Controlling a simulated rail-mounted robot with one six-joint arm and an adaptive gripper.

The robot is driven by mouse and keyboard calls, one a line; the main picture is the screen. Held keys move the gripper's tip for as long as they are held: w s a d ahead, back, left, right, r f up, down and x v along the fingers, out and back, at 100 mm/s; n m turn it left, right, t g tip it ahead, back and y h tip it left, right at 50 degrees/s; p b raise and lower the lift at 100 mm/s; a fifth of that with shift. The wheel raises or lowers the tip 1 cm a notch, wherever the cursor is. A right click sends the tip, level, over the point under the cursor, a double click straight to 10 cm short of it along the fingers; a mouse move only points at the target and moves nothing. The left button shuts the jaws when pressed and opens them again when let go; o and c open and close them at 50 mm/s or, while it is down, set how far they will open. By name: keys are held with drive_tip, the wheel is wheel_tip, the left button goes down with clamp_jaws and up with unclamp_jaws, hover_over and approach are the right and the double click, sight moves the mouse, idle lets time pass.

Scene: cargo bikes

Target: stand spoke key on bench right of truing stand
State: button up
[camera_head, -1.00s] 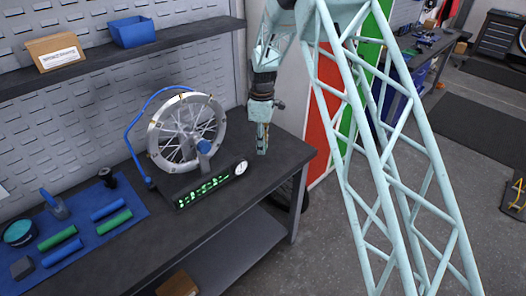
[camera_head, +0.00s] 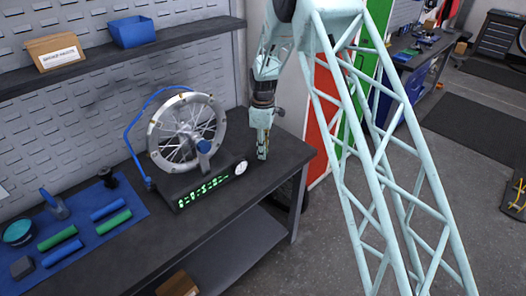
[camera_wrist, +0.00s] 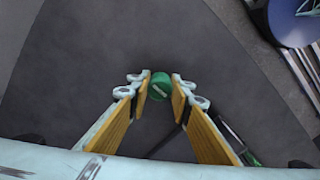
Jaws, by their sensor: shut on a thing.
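The truing stand holds a spoked wheel (camera_head: 187,132) on the bench (camera_head: 245,205), with a dark base showing a lit green readout (camera_head: 203,187). My gripper (camera_head: 263,155) points down over the bench's right end, to the right of the stand. In the wrist view my gripper (camera_wrist: 159,88) has its yellow-padded fingers closed on the spoke key (camera_wrist: 160,85), seen end-on as a round green top. In the head view the key is hidden or too small to make out. I cannot tell whether its lower end touches the bench.
A blue mat (camera_head: 75,228) with green and blue rolls lies at the bench's left. A shelf (camera_head: 110,58) above carries a cardboard box (camera_head: 55,52) and a blue bin (camera_head: 131,32). The bench's right edge is close to my gripper.

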drive_tip(key=shift+f, duration=0.15)
drive_tip(key=o, duration=0.8)
drive_tip(key=shift+o, duration=0.2)
wheel_tip(320, 180, up, 12)
drive_tip(key=shift+r, duration=0.2)
idle(1.0)
